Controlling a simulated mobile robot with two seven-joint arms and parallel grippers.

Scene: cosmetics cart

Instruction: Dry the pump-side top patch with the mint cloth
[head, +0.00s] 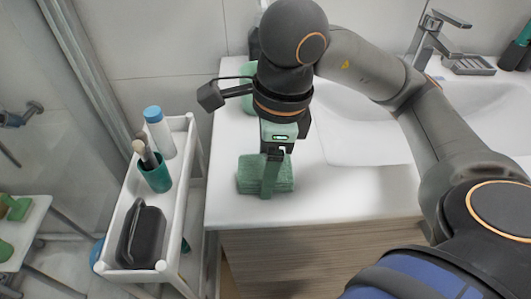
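A folded mint-green cloth (251,182) lies near the front left corner of the white counter (355,204). My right gripper (269,190) points down at the cloth, with a finger in front of it and overlapping it in the picture. I cannot tell whether the fingers grip it. A green bottle (246,95) stands behind my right wrist, largely hidden; a dark part above it may be its pump. No wet patch can be made out on the counter top. My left gripper is not in view.
A white cart (189,150) at left holds a blue-capped bottle (160,134), a teal cup (156,178) with brushes and a black case (142,240). A basin (350,140) and tap (425,42) lie behind my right arm. The counter front right of the cloth is clear.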

